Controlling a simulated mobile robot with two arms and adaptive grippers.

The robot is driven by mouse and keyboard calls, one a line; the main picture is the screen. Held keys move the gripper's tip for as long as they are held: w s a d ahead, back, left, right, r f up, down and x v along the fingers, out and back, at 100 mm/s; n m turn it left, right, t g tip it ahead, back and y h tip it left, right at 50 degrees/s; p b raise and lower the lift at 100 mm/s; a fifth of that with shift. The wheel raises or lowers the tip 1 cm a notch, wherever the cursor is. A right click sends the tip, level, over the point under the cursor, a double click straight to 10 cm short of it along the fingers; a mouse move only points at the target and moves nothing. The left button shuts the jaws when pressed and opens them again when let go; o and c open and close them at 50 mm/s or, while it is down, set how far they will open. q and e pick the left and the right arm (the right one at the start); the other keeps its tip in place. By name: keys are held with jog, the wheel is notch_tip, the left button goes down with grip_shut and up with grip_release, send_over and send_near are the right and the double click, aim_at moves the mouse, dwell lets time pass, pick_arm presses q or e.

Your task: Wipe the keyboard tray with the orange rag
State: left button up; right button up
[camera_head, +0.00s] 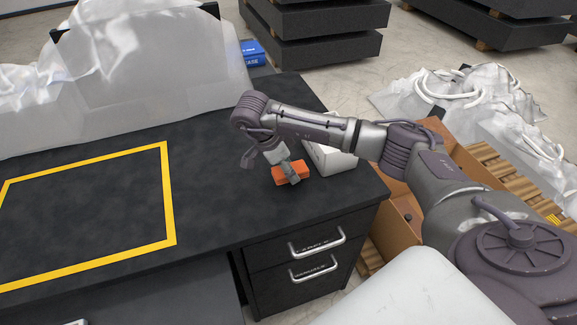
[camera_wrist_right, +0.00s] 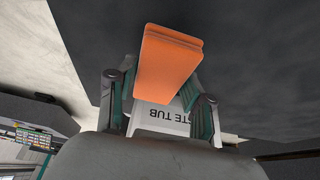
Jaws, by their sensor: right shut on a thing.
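The orange rag (camera_head: 296,177) is a folded block near the right end of the dark desk. My right gripper (camera_head: 288,170) is shut on it, pointing down at the desk. In the right wrist view the orange rag (camera_wrist_right: 168,62) sticks out from between the fingers of the right gripper (camera_wrist_right: 158,90). I cannot tell whether the rag touches the desk top. A dark grey panel (camera_head: 150,302) below the desk's front edge at lower left may be the keyboard tray; much of it is out of frame. My left gripper is not in view.
A white tub (camera_head: 333,160) stands just behind my right gripper, partly hidden by my arm. A yellow outlined area (camera_head: 170,200) on the desk is empty. Translucent sheeting (camera_head: 150,60) covers something at the back left. Drawers (camera_head: 300,260) are under the desk's right end.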

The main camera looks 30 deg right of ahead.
aim_at(297, 167)
jog(key=shift+f+b, duration=0.35)
jog(key=shift+f, duration=0.35)
jog(key=shift+f+b, duration=0.35)
jog(key=shift+f, duration=0.15)
jog(key=o, duration=1.1)
jog(key=shift+r, duration=0.1)
jog(key=c, duration=1.3)
notch_tip(297, 167, up, 4)
jog(key=p, duration=0.3)
jog(key=shift+c, duration=0.2)
notch_tip(297, 167, up, 3)
jog(key=shift+r+p, duration=0.1)
jog(key=shift+p, duration=1.1)
jog(key=shift+r, duration=0.45)
